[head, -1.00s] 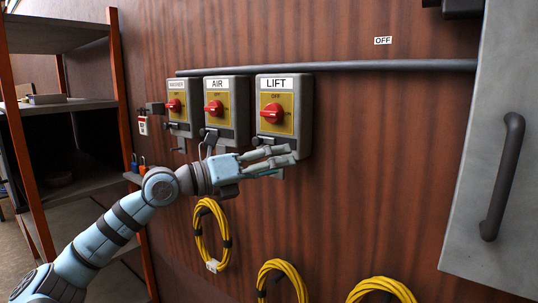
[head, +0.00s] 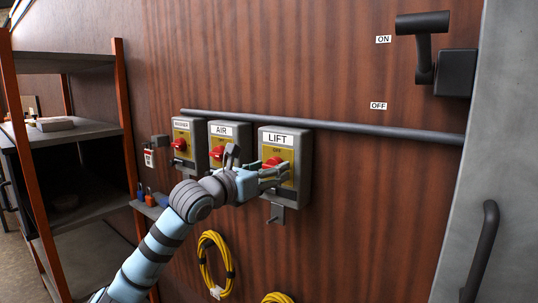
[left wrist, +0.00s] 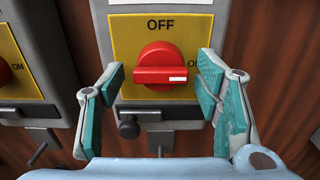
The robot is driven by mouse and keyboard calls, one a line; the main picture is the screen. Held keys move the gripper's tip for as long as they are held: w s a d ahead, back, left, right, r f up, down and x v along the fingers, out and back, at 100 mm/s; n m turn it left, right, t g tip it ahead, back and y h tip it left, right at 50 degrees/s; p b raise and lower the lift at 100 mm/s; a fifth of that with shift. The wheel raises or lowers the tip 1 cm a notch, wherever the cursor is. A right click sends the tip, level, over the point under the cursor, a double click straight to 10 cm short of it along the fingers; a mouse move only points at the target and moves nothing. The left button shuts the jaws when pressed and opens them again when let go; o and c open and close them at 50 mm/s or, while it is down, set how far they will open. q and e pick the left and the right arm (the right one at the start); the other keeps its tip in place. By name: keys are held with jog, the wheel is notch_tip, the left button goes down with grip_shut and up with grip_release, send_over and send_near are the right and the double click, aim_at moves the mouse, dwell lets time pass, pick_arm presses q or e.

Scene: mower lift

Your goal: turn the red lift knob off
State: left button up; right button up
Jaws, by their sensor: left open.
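The red lift knob (left wrist: 161,66) sits on the yellow plate of the grey LIFT box (head: 302,190), under the word OFF. In the left wrist view its grip bar lies level, with a white mark at the right end. My left gripper (head: 276,176) is in front of the LIFT box and partly hides the knob (head: 272,163) in the head view. In the left wrist view the open fingers (left wrist: 154,95) stand to the left and right of the knob, with gaps and nothing held. My right gripper is not in view.
The AIR box (head: 222,131) and the washer box (head: 180,143) stand left of the LIFT box, each with a red knob. A grey pipe (head: 390,131) runs above. A lever switch (head: 423,50) marked ON and OFF is at upper right. Yellow cable (head: 213,262) hangs below.

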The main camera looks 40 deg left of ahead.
pick_arm(q)
jog(key=shift+w+f, duration=0.1)
jog(key=shift+w, duration=0.1)
jog(key=shift+s, duration=0.1)
jog(key=c, duration=1.1)
jog(key=shift+d+n+b, duration=0.15)
jog(key=shift+n+b, duration=4.85)
jog(key=shift+n, duration=4)
